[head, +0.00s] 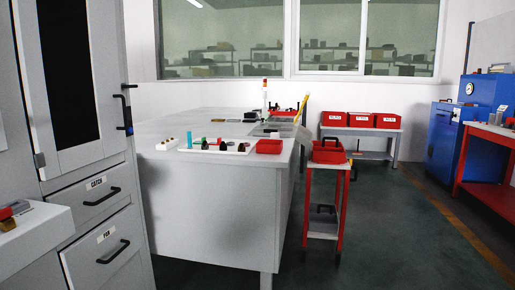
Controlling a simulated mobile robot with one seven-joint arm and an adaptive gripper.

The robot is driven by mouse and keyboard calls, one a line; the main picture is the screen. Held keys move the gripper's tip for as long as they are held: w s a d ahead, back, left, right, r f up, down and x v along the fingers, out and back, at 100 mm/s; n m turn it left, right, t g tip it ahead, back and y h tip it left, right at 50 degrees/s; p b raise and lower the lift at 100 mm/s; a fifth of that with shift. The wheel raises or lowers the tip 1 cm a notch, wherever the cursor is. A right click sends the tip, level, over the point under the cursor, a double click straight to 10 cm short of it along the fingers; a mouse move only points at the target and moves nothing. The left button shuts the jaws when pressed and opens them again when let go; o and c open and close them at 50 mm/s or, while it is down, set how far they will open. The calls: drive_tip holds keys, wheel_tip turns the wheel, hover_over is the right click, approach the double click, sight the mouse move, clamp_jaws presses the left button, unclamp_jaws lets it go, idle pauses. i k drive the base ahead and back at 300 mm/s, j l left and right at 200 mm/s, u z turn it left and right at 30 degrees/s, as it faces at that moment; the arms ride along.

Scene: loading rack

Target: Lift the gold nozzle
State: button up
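No thing in the head view is clearly a gold nozzle. A small gold-yellow piece (8,225) lies on a white surface (38,231) at the lower left edge, and its shape is too small to make out. A red piece (5,213) and a dark grey piece lie right beside it, partly cut off by the frame. A white tray (215,146) on the long grey table (215,215) carries several small parts, some green and black, too small to identify. My gripper does not show.
A red bin (269,147) sits on the table near its right corner. A red-framed cart (325,205) with a red crate (328,152) stands right of it. A grey cabinet (85,90) fills the left. Blue equipment (467,125) stands far right. Dark floor is clear between.

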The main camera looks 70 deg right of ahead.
sight(240, 147)
drive_tip(key=z, duration=1.8)
